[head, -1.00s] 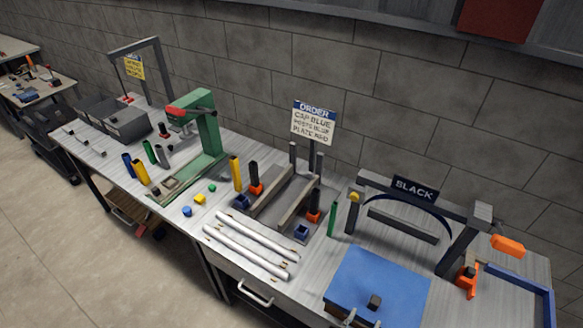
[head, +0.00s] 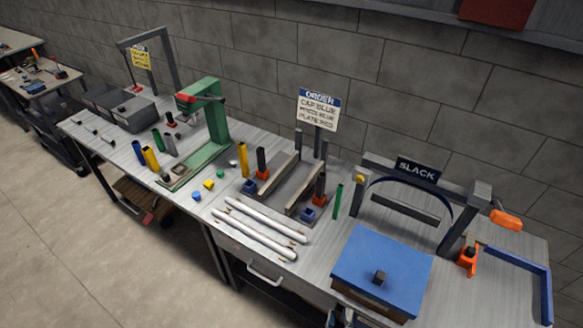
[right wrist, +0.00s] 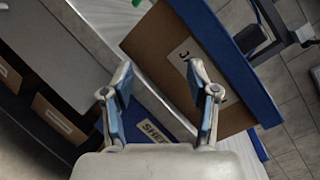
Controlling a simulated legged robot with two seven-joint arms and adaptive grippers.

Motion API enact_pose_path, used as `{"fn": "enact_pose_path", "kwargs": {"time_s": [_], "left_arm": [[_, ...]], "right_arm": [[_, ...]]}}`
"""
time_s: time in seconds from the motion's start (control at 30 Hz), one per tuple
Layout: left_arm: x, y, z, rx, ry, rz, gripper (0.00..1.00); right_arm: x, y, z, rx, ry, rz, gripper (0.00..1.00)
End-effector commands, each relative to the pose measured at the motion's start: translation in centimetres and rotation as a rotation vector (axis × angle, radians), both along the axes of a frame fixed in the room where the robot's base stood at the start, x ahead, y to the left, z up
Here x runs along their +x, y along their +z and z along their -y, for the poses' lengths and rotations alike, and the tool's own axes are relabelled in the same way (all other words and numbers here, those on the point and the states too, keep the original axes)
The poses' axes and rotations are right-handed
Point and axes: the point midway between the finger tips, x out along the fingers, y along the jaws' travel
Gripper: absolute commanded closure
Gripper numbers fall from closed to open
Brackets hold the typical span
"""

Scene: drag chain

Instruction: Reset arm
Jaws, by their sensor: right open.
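My right gripper (right wrist: 163,96) is open and empty in the right wrist view, its blue-padded fingers spread. In the head view only a small part of it (head: 346,317) shows at the bottom edge, by the near side of the blue-lidded box (head: 383,265). A brown box side with a white label and blue edge (right wrist: 185,65) shows beyond the fingers. A dark curved drag chain (head: 443,202) hangs in a grey frame under a sign (head: 417,172) that seems to read "SLACK". An orange-handled part (head: 506,219) sticks out at the frame's right. My left gripper is not in view.
White rods (head: 262,234) lie at the bench front. A grey channel fixture (head: 290,188) with blue and orange blocks stands behind them. A green press (head: 211,132), several coloured posts and grey bins (head: 122,104) are farther left. A blue rail (head: 520,270) edges the right end.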

Motion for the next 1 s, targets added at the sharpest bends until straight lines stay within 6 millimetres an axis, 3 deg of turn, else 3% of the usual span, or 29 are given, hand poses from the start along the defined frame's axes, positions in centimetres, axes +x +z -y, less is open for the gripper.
{"fn": "enact_pose_path", "kwargs": {"time_s": [0.17,0.27,0.4,0.47,0.6,0.7,0.8,0.9,1.0], "left_arm": [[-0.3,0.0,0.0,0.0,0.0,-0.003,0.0],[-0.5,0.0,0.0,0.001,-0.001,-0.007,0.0],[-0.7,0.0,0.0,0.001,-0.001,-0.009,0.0],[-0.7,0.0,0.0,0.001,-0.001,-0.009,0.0],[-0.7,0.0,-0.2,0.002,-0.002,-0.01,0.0],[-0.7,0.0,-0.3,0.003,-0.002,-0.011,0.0],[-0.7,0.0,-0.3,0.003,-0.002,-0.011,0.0],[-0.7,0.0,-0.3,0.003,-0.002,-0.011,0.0],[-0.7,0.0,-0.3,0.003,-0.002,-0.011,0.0]], "right_arm": [[-0.4,-8.1,-2.1,-0.426,0.19,-0.176,0.41],[-1.9,-14.6,-2.7,-0.723,0.348,-0.306,0.41],[-6.6,-25.1,-1.9,-1.167,0.649,-0.507,0.41],[-9.5,-29.3,-0.9,-1.333,0.795,-0.583,0.41],[-17.3,-37.0,2.6,-1.654,1.169,-0.726,0.41],[-23.0,-40.5,5.2,-1.809,1.435,-0.784,0.41],[-27.5,-42.3,7.5,-1.898,1.656,-0.811,0.41],[-30.4,-43.1,8.9,-1.943,1.804,-0.815,0.41],[-31.7,-43.4,9.5,-1.959,1.874,-0.814,0.41]]}}
